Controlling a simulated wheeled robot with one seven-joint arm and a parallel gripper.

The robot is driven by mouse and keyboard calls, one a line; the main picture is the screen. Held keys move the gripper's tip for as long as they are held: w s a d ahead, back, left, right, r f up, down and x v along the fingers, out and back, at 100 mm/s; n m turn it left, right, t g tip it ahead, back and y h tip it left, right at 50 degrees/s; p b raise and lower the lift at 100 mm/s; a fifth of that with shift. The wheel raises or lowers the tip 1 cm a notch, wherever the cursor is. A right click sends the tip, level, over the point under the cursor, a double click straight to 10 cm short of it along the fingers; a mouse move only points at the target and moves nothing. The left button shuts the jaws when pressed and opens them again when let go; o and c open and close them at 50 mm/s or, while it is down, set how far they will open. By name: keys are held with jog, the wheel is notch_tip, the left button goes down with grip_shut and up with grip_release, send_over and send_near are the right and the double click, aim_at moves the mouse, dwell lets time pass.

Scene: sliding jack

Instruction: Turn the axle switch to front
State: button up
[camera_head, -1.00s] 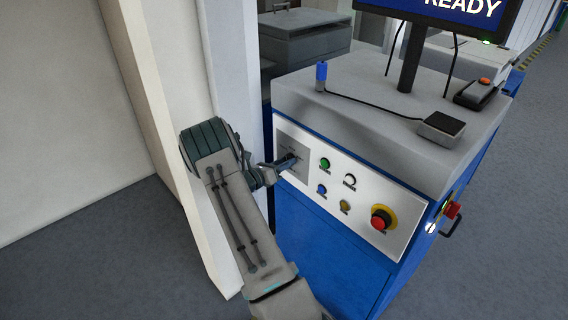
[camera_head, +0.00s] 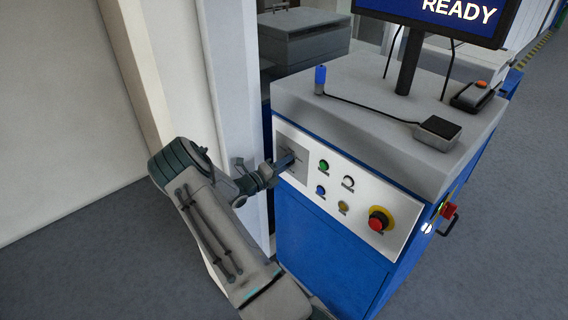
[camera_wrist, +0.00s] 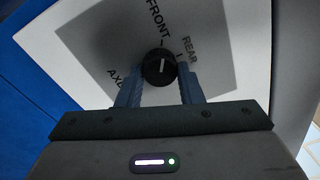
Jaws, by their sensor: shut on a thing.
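The axle switch is a round black knob (camera_wrist: 159,68) with a white pointer line, set on a grey label plate (camera_wrist: 215,68) printed FRONT, REAR and AXLE. In the wrist view the pointer line points up, roughly toward the tick beside FRONT; the REAR tick lies to its right. My gripper (camera_wrist: 160,78) is shut on the knob, with one blue finger on each side of it. In the head view my gripper (camera_head: 284,162) reaches the left end of the control panel (camera_head: 330,205) and hides the knob there.
Green, white, blue and yellow buttons and a red emergency stop (camera_head: 379,219) sit right of the switch. A white post (camera_head: 233,90) stands close behind my arm. A screen (camera_head: 440,15) reading READY and a blue-handled lever (camera_head: 320,79) are on the cabinet top.

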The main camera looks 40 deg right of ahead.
jog(key=shift+n, duration=0.3)
jog(key=o, duration=1)
jog(key=a+b, duration=0.1)
jog(key=a, duration=0.3)
jog(key=a+b, duration=0.1)
jog(key=a, duration=0.4)
jog(key=a+b, duration=0.1)
jog(key=a, duration=0.3)
jog(key=shift+s+a+f, duration=0.25)
jog(key=shift+s+a, duration=0.15)
